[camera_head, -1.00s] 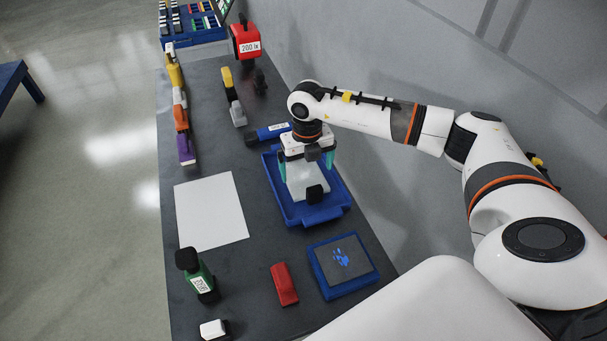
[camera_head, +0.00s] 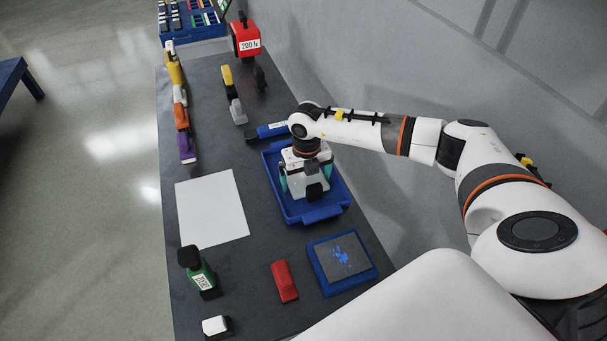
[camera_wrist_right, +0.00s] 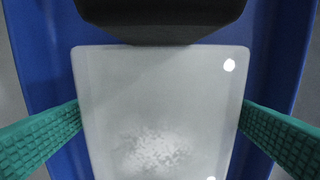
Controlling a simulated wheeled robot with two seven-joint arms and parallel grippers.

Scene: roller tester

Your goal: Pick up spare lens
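The spare lens seems to be the pale translucent block (camera_wrist_right: 160,100) with a black part at one end. It lies in the blue tray (camera_head: 322,214). My right gripper (camera_head: 306,178) is low over the tray and points down at the block. In the right wrist view its teal fingers (camera_wrist_right: 160,115) stand wide apart, one on each side of the block, their tips close to its edges. I cannot tell whether they touch it. The gripper hides part of the block in the head view. My left gripper is not in view.
A blue pad box (camera_head: 341,262), a red block (camera_head: 284,281) and a green bottle-like item (camera_head: 202,275) are nearer me. A white sheet (camera_head: 211,210) lies left of the tray. A blue cylinder (camera_head: 270,131) lies just behind it. The wall is to the right.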

